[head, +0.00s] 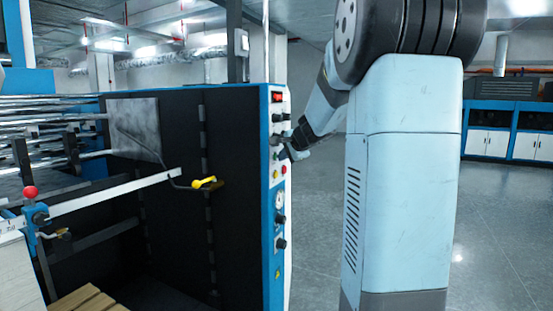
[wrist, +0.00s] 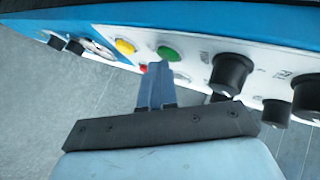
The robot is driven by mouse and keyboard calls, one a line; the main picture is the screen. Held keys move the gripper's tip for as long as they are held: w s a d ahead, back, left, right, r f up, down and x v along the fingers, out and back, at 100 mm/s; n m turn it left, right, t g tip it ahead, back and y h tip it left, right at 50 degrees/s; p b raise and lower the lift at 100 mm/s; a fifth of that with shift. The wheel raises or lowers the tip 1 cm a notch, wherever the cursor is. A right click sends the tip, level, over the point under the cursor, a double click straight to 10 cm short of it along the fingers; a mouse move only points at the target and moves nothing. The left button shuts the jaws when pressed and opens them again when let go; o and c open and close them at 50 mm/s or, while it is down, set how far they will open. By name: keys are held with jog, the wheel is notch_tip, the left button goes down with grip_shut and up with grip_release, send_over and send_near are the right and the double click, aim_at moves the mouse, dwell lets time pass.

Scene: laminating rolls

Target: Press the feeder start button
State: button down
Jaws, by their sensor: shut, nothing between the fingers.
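The control panel (head: 279,215) is a narrow white strip with a blue edge on the machine's right side. In the wrist view the panel (wrist: 225,50) carries a green button (wrist: 168,53), a yellow button (wrist: 125,46) and a small red button (wrist: 143,68). I cannot read which one is the feeder start button. My gripper (wrist: 158,70) is shut and empty, its fingertips just below the green button in the picture. I cannot tell whether they touch the panel. In the head view my gripper (head: 283,156) is at the panel's face, partly hidden by the panel and my wrist.
Black knobs (wrist: 230,75) stick out of the panel right of my fingers. A gauge (wrist: 97,48) is to the left. A yellow-handled lever (head: 205,183) is on the machine's dark side (head: 170,140). Open grey floor (head: 500,220) lies to the right.

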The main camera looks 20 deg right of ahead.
jog(key=shift+s+d, duration=0.45)
jog(key=shift+s, duration=0.2)
